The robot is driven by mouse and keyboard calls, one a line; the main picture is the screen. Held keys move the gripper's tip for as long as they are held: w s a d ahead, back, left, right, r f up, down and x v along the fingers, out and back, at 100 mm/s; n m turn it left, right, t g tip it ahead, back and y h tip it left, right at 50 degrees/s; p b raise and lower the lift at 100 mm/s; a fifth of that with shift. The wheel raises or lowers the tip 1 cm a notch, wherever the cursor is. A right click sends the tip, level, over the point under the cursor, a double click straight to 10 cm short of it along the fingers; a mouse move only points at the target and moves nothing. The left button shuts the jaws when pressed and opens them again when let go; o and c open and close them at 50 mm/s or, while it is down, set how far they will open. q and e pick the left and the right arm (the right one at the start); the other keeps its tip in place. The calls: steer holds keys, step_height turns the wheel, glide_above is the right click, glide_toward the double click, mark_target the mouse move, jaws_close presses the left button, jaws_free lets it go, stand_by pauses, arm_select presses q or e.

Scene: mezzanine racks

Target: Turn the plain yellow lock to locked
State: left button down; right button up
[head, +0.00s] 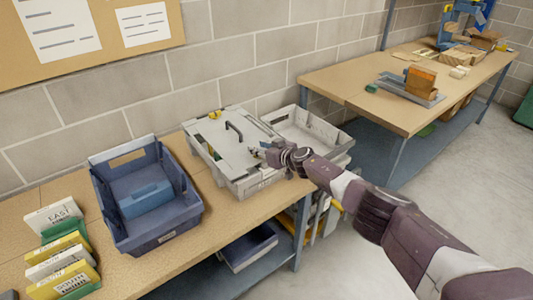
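A light grey case (207,137) with a dark handle on its lid lies on the near table. A small yellow piece (214,115) sits at the lid's back left; it looks like the plain yellow lock, but its setting is too small to read. My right gripper (258,149) is over the right part of the case, to the right of the handle and apart from the yellow piece. Its fingers are small and partly merge with the case, so their opening is unclear. My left gripper is not in view.
A blue crate (110,222) with a smaller blue box (146,199) inside stands left of the case. An open grey tray (338,138) is to its right. Labelled boxes (60,250) fill the left end. Another bench (350,85) stands behind right.

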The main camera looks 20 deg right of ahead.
steer(key=shift+s, duration=0.95)
steer(key=shift+s+d+r, duration=0.15)
steer(key=shift+s+r, duration=0.2)
steer(key=shift+r, duration=0.1)
steer(key=shift+s+d, duration=0.25)
steer(key=shift+s, duration=0.4)
steer(key=shift+v, duration=1.35)
